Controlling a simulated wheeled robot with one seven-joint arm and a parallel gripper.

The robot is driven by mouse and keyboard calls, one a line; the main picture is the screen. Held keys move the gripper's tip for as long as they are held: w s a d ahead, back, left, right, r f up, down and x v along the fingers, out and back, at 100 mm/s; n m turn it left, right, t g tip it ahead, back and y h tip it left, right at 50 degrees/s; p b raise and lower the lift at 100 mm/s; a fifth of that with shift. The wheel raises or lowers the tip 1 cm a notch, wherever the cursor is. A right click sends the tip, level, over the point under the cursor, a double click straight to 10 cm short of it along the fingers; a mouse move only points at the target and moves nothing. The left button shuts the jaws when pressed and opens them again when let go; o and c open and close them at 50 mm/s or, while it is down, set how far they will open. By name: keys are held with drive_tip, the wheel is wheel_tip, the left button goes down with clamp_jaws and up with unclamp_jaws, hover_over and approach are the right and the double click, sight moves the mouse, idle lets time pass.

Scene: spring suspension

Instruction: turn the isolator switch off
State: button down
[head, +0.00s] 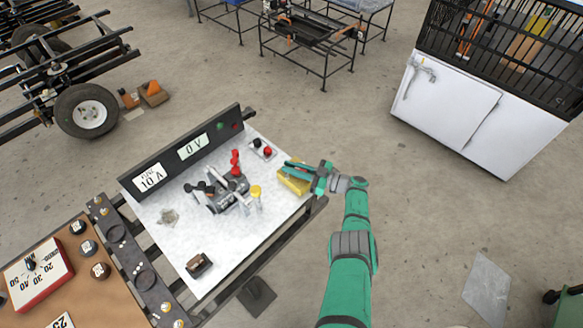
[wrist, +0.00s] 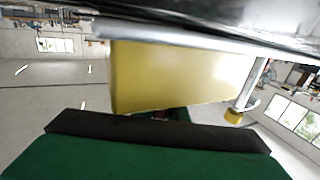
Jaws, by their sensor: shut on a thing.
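The isolator switch appears to be the yellow box (head: 293,185) at the right edge of the white bench plate. My gripper (head: 318,178) reaches it from the right, its green fingers at the box. In the wrist view the yellow box (wrist: 180,80) fills the middle, with the dark pad of a finger (wrist: 160,133) in front. A small dark red part (wrist: 160,116) shows between box and pad, with a green piece beside it. My gripper is shut on the switch's knob, mostly hidden, so its angle cannot be told.
Left of the box stand a yellow-capped post (head: 255,191), a red-topped part (head: 235,165) and grey clamps (head: 212,195). A small block with black and red knobs (head: 262,149) is behind. The dark panel (head: 185,152) reads 10 A and 0 V.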

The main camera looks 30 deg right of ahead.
drive_tip(key=shift+d, duration=0.1)
idle(0.4)
drive_tip(key=c, duration=1.8)
unclamp_jaws()
drive_tip(key=shift+o, duration=0.2)
drive_tip(key=shift+s, duration=0.1)
drive_tip(key=shift+v, duration=3.6)
